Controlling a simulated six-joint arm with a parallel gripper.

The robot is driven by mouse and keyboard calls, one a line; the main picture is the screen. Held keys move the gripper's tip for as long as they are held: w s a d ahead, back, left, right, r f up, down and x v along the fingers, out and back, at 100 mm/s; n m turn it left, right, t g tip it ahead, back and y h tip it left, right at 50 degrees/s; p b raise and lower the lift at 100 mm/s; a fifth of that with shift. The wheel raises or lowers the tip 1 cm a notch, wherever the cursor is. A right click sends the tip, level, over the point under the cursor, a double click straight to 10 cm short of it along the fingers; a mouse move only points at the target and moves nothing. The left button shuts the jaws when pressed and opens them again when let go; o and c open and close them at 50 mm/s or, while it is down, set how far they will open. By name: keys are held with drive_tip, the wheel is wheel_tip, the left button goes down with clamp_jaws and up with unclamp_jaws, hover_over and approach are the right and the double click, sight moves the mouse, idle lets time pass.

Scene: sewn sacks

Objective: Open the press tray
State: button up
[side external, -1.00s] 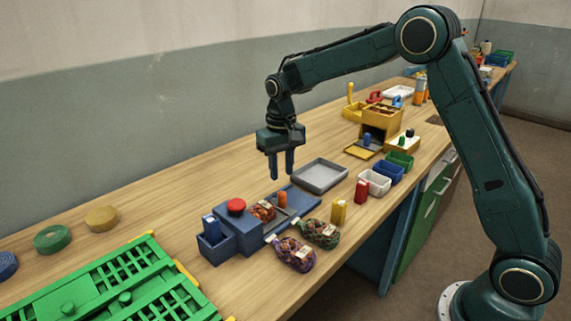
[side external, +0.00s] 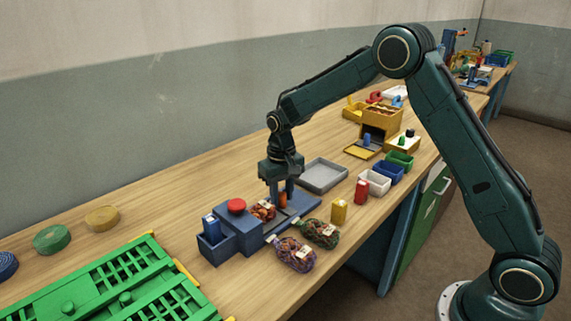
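The press is a blue block (side external: 240,228) with a red button (side external: 236,206) on top, on the near part of the bench. Its flat blue tray (side external: 303,206) reaches out to the right. An orange upright knob (side external: 283,201) stands on the tray, beside a mesh sack of reddish-brown contents (side external: 263,211). My gripper (side external: 282,194) points straight down at the knob. Its two fingers are apart, one on each side of the knob's upper part. I see no clear grip on it; the fingertips partly hide the knob.
Two filled net sacks (side external: 295,254) (side external: 319,233) lie in front of the press. A yellow block (side external: 339,211) and a red one (side external: 361,191) stand to the right. A grey tray (side external: 324,175) lies behind. A green slotted frame (side external: 100,285) fills the near left.

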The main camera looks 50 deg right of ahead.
clamp_jaws()
drive_tip(key=shift+d, duration=3.15)
drive_tip(key=shift+o, duration=0.4)
unclamp_jaws()
drive_tip(key=shift+r, duration=0.1)
wheel_tip(320, 180, up, 14)
